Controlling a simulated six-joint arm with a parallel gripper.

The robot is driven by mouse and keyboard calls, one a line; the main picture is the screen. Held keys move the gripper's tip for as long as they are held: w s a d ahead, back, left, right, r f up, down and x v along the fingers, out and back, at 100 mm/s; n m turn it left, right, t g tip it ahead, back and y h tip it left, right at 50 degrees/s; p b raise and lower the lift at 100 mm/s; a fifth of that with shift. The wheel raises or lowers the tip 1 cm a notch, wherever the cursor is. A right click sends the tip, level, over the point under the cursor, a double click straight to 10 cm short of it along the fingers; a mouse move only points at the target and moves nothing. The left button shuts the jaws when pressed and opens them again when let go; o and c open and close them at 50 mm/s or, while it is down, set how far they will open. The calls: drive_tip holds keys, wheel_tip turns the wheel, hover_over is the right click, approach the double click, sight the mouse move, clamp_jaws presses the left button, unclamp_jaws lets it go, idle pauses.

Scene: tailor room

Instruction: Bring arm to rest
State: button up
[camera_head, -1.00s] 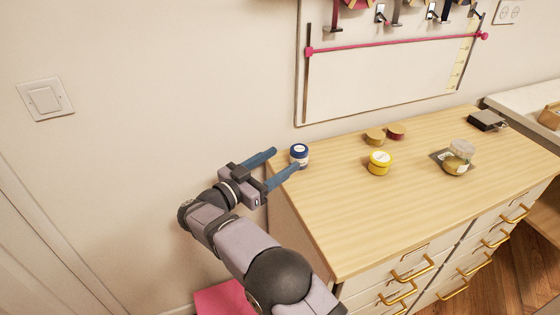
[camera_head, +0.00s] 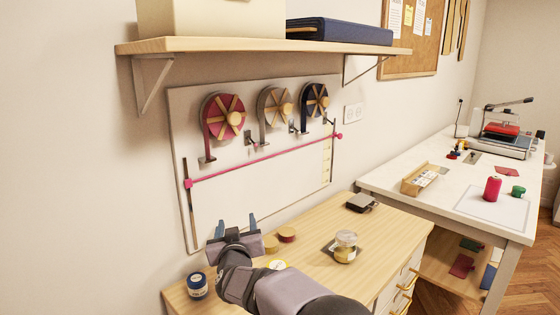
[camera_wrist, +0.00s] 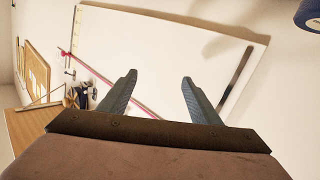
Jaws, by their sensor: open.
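My gripper (camera_head: 236,222) is open and empty in the head view, raised above the left part of the wooden dresser top (camera_head: 310,272). Its two blue fingers point up and toward the wall board. In the wrist view my gripper (camera_wrist: 157,90) shows both fingers well apart with nothing between them. The white wall board (camera_wrist: 165,50) fills the background behind the fingers. My forearm hides part of the dresser top and most of a yellow jar (camera_head: 277,264).
A blue jar (camera_head: 198,286) stands left of my arm. Two small round pieces, one tan (camera_head: 270,244) and one red-topped (camera_head: 287,235), and a glass jar (camera_head: 345,247) are to the right. A shelf (camera_head: 250,45) overhangs the board. A white table (camera_head: 450,205) stands at right.

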drive_tip(key=s+d+f+n+g+p, duration=0.1)
drive_tip(key=s+d+f+g, duration=0.3)
drive_tip(key=d, duration=0.5)
drive_tip(key=s+d+f+n+g+p, duration=0.1)
drive_tip(key=s+d+f+g, duration=0.15)
drive_tip(key=s+d, duration=0.55)
drive_tip(key=s+d+f+g+h, duration=0.1)
drive_tip(key=s+d+f+g, duration=0.25)
drive_tip(key=s+d, duration=0.35)
drive_tip(key=s+d+f+g+h, duration=0.2)
drive_tip(key=s+d+f, duration=0.2)
drive_tip(key=s+d, duration=0.3)
drive_tip(key=s+a+f+m+g+y+b, duration=0.1)
drive_tip(key=s+a+f+m+g+b, duration=0.2)
drive_tip(key=s+f, duration=0.45)
drive_tip(key=s+a+f+m+g+b, duration=0.1)
drive_tip(key=s+f+m+b, duration=0.1)
drive_tip(key=s+f+b, duration=0.5)
wheel_tip(320, 180, up, 18)
drive_tip(key=p, duration=1.9)
drive_tip(key=shift+s+a, duration=0.15)
drive_tip(key=shift+s, duration=0.15)
